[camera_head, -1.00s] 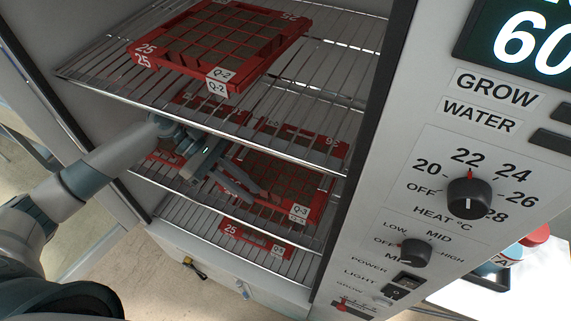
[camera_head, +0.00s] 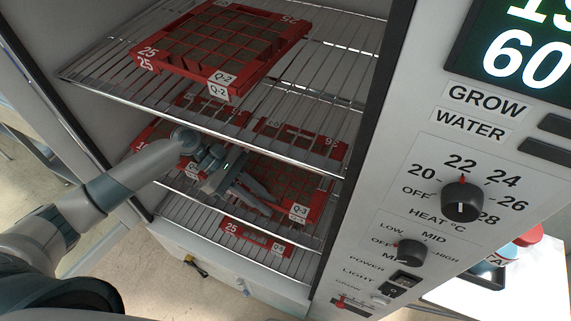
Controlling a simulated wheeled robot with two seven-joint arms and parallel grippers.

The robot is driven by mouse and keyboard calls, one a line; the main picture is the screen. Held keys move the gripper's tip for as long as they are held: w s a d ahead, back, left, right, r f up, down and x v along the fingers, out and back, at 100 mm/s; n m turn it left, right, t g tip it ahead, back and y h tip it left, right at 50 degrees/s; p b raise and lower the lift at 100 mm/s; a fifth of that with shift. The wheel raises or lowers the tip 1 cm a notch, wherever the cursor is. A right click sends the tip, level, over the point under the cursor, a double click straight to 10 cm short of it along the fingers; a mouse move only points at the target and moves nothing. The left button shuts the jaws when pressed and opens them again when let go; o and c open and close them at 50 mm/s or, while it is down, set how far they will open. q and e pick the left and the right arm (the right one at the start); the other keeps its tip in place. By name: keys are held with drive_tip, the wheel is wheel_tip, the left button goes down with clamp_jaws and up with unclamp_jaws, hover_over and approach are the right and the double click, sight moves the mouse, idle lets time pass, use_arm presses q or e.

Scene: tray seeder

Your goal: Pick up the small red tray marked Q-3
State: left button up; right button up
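The small red tray marked Q-3 (camera_head: 316,207) lies on the middle wire shelf inside the cabinet, its label at the front right corner. My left gripper (camera_head: 266,203) reaches in from the left between the top and middle shelves. Its two fingers are spread apart and point at the tray's left part, covering some of it. The gap between the fingers looks empty. I cannot tell whether the fingers touch the tray. My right gripper does not show.
A red tray marked Q-2 (camera_head: 135,59) sits on the top wire shelf (camera_head: 320,95) above my arm. Other red trays (camera_head: 318,140) lie behind and left of Q-3. Another red tray (camera_head: 232,227) is on the lower shelf. The control panel (camera_head: 425,215) stands at the right.

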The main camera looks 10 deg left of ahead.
use_arm(q)
drive_tip(key=shift+d+f, duration=0.1)
idle(0.4)
clamp_jaws()
idle(1.3)
